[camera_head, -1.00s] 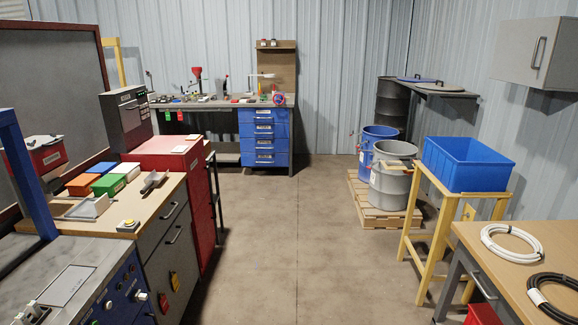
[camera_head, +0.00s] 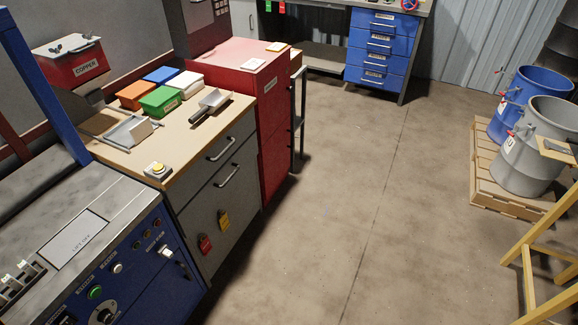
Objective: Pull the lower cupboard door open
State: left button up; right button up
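A grey cabinet (camera_head: 204,222) with a wooden top stands left of centre. Its upper front has a bar handle (camera_head: 221,150). A second bar handle (camera_head: 228,176) sits below it, near the top of the lower front panel, which looks shut. A red padlock-like tag (camera_head: 205,244) and a yellow one (camera_head: 223,220) hang on that lower panel. Neither of my grippers is in view.
A blue control console (camera_head: 130,265) stands in front of the cabinet at the left. A red cabinet (camera_head: 274,125) adjoins it behind. The floor to the right is open, up to a pallet (camera_head: 508,196) with drums and a yellow stand (camera_head: 535,265).

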aim_at(276, 154)
jog(key=i+l+u, duration=0.15)
jog(key=i+l, duration=0.6)
jog(key=l, duration=0.2)
jog(key=i+l+z, duration=0.1)
jog(key=i+l, duration=0.3)
jog(key=l, duration=0.2)
jog(key=i+l, duration=0.45)
jog(key=l+z, duration=0.05)
jog(key=l, duration=0.05)
